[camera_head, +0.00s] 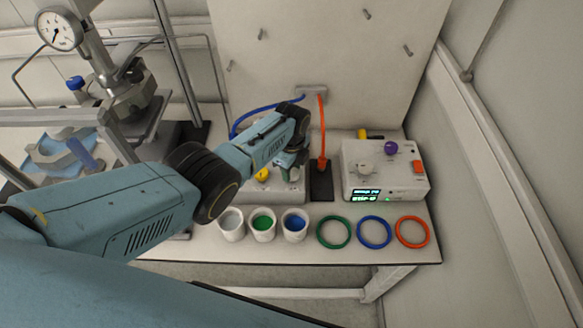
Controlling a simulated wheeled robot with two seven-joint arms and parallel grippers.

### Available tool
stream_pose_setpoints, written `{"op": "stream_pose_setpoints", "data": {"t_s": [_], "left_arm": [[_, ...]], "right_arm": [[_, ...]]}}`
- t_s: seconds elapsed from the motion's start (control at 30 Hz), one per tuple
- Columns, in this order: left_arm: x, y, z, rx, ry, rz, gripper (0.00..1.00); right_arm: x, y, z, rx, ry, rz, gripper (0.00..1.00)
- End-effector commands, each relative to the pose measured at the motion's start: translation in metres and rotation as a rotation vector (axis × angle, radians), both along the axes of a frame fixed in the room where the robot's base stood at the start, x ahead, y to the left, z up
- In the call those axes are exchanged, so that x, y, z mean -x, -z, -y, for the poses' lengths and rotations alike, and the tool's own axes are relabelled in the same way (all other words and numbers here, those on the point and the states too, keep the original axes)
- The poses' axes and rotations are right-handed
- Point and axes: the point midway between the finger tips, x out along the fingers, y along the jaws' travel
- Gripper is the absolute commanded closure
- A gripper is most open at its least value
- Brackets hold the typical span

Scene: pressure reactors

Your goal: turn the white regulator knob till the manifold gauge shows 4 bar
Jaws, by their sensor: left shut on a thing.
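My left gripper (291,156) reaches in from the left and points down over the grey manifold box (285,196) on the bench. It is shut at the box's top, on what appears to be the white regulator knob, which the fingers hide. A yellow knob (262,175) and a green part show beside and below the fingers. I cannot see the manifold gauge; my arm covers part of the box. A round dial gauge (60,29) at the top left belongs to the reactor, and its reading is too small to tell. My right gripper is not in view.
A control box (384,185) with white and purple knobs stands right of the manifold. Three cups (231,224) and green, blue and orange rings (412,231) line the bench's front. A blue hose (262,109) and an orange hose (321,130) run behind the gripper.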

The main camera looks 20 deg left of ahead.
Motion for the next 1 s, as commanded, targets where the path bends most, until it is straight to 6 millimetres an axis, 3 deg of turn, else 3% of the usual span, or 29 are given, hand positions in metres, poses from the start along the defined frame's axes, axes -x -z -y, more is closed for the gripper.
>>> {"op": "stream_pose_setpoints", "data": {"t_s": [0.5,0.53,0.67,1.0], "left_arm": [[0.0001,0.0001,0.0005,0.001,0.019,0.000,0.83],[0.0001,0.0001,0.0005,0.001,0.019,0.000,0.58],[0.0001,0.0001,0.0004,0.001,0.019,0.000,0.41],[-0.0002,-0.0021,0.0002,0.000,0.018,0.001,0.39]], "right_arm": [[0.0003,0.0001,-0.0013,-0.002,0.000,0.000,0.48],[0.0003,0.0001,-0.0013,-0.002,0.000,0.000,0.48],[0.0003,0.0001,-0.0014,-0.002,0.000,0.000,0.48],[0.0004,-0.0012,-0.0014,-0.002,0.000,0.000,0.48]]}}
